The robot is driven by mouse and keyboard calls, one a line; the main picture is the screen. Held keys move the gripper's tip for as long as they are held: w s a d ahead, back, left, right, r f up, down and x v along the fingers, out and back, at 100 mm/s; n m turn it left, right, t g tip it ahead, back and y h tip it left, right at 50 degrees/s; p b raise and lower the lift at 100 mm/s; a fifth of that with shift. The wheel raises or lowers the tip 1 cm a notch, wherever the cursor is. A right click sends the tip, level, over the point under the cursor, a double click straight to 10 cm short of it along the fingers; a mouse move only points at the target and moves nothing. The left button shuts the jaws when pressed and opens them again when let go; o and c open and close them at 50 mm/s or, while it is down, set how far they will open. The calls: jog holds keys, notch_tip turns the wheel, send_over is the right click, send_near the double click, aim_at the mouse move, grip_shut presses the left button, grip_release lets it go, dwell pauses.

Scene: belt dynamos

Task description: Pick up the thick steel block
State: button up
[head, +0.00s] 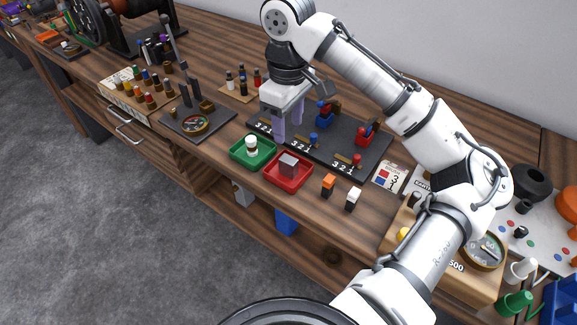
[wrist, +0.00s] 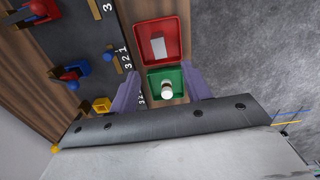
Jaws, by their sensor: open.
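A grey steel block (head: 289,164) sits in the red tray (head: 270,177) near the bench's front edge. In the wrist view the block (wrist: 158,46) lies in the red tray (wrist: 172,60), beyond my fingertips. My gripper (head: 288,135) is open and empty, with two purple fingers. It is above the bench, behind the trays in the head view. In the wrist view my gripper (wrist: 162,70) has its fingers on either side of the green tray (wrist: 153,90). The block is not between the fingers.
A white round piece (head: 251,146) stands in the green tray (head: 240,158), left of the red one. A dark board (head: 335,150) with red and blue parts lies behind. Orange-topped (head: 328,186) and white-topped (head: 352,199) pieces stand right of the red tray.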

aim_at(289, 159)
notch_tip(289, 159, down, 12)
jog(key=shift+w+r+p, duration=0.1)
jog(key=shift+r+p, duration=0.15)
jog(key=shift+p, duration=0.9)
grip_shut()
